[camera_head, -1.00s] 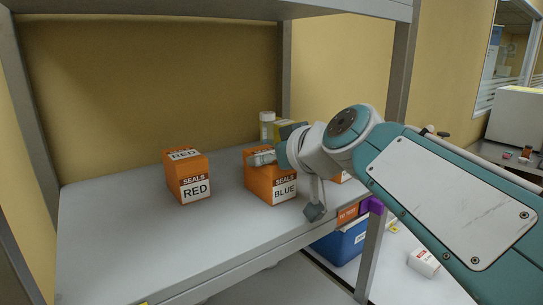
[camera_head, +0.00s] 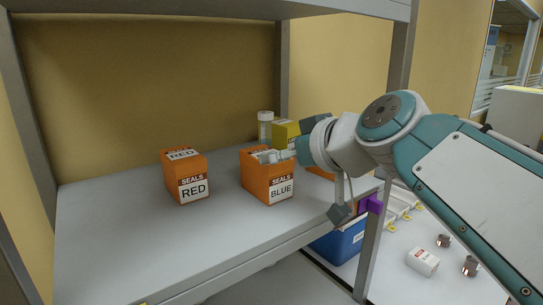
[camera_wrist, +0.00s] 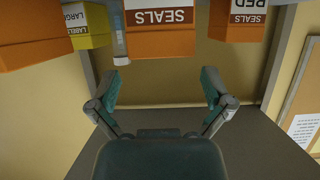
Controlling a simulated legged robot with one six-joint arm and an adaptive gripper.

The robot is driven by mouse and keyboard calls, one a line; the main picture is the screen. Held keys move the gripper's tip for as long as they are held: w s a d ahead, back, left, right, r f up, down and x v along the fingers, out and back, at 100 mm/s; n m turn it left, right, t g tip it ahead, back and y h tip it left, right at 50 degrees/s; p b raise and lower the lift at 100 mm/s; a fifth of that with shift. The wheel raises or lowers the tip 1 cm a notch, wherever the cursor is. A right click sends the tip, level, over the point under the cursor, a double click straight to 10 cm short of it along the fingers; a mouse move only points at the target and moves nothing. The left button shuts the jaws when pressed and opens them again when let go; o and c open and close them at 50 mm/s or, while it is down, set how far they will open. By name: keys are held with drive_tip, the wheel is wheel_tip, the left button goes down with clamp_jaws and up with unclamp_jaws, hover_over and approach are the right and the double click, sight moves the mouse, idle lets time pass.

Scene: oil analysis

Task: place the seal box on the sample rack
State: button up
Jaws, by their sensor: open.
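An orange seal box marked BLUE (camera_head: 268,188) stands upright on the grey shelf (camera_head: 130,235). A second orange seal box, marked RED (camera_head: 187,182), stands to its left. My gripper (camera_head: 270,156) reaches in from the right at the top of the BLUE box; its fingers partly cover that top, and I cannot tell whether they touch it. In the wrist view my gripper (camera_wrist: 160,78) has its fingers spread with nothing between them. A box marked SEALS (camera_wrist: 160,40) shows above them, and the RED box (camera_wrist: 237,22) is at upper right. I cannot tell which part is the sample rack.
A yellow labels box (camera_head: 284,132) and a capped bottle (camera_head: 265,125) stand behind the BLUE box. Another orange box (camera_wrist: 32,38) is partly seen. Shelf posts (camera_head: 397,85) stand at the sides. A blue bin (camera_head: 342,243) sits below. The shelf's front left is clear.

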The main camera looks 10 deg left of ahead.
drive_tip(key=v, duration=0.7)
drive_tip(key=shift+f, duration=0.1)
drive_tip(key=s+d+f+m+g+h, duration=0.1)
drive_tip(key=s+d+f+m+h, duration=0.2)
drive_tip(key=d+f, duration=0.3)
drive_tip(key=s+d+f+m+g+h, duration=0.1)
drive_tip(key=s+d+f+m+h, duration=0.2)
drive_tip(key=f, duration=1)
drive_tip(key=s+d+f+m+g+h, duration=0.1)
drive_tip(key=s+d+f+m+h, duration=0.3)
drive_tip(key=d+f, duration=0.6)
drive_tip(key=s, duration=0.2)
drive_tip(key=shift+s+f, duration=0.2)
drive_tip(key=shift+s, duration=0.2)
